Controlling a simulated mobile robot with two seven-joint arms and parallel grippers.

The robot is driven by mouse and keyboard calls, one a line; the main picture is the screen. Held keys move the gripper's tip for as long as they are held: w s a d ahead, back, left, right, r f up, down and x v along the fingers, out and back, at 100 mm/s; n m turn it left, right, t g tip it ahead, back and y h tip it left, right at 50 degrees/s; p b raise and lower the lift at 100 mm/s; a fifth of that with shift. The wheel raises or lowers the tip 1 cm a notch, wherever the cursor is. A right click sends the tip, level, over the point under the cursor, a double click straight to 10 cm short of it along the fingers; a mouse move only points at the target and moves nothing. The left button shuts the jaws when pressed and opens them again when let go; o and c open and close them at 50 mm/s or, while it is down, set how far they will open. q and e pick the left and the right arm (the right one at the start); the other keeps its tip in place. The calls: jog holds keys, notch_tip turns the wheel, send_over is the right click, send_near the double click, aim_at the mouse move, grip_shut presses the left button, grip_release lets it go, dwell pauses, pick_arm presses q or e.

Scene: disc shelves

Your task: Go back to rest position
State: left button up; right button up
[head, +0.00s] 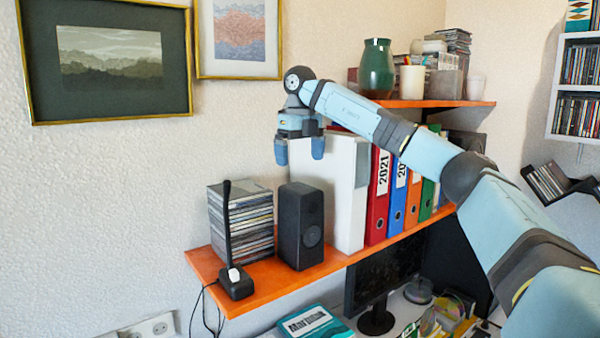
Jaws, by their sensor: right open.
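My right arm comes in from the lower right and reaches up and left over the lower orange shelf. My right gripper (299,150) points down with its two blue fingers apart and nothing between them. It hangs in front of the upper left part of a white box-like object (347,205) and above a black speaker (301,226). I cannot tell whether it touches the white object. My left gripper is not in the picture.
A stack of disc cases (243,222) and a black stand microphone (236,283) stand on the lower orange shelf (272,289). Several binders (378,194) stand right of the white object. An upper shelf (430,103) holds a green vase (376,68). A monitor (385,276) stands below.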

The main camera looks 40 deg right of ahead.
jog(key=shift+r, duration=0.7)
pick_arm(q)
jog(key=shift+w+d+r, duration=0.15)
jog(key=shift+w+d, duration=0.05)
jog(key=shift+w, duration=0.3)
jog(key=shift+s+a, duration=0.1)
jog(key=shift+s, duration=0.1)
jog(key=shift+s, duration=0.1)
